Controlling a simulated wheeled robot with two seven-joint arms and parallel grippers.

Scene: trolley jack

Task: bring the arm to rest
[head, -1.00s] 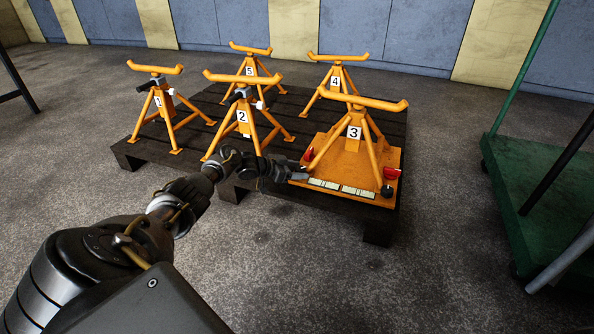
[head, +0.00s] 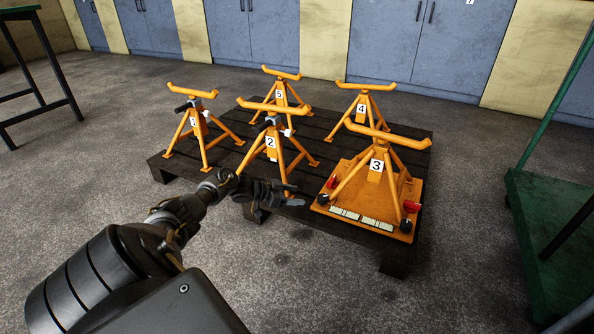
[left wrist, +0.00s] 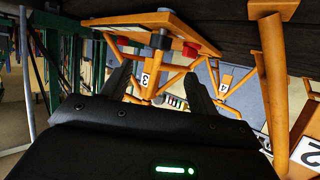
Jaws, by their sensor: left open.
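My left arm reaches in from the lower left in the head view. Its gripper (head: 291,197) is open and empty, in front of stand 2 and left of the orange board. In the left wrist view the two dark fingers (left wrist: 158,82) stand apart with nothing between them. Stand 3 (head: 376,166) stands on the orange board (head: 345,212), which has red and black knobs and pale strips along its front. It also shows in the left wrist view (left wrist: 146,80). My right gripper is not in view.
Orange stands 1 (head: 196,122), 2 (head: 271,142), 4 (head: 362,107) and 5 (head: 280,95) stand on a dark pallet (head: 400,257). A green trolley (head: 545,215) is at the right, and a table (head: 40,60) at the upper left. The floor before the pallet is clear.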

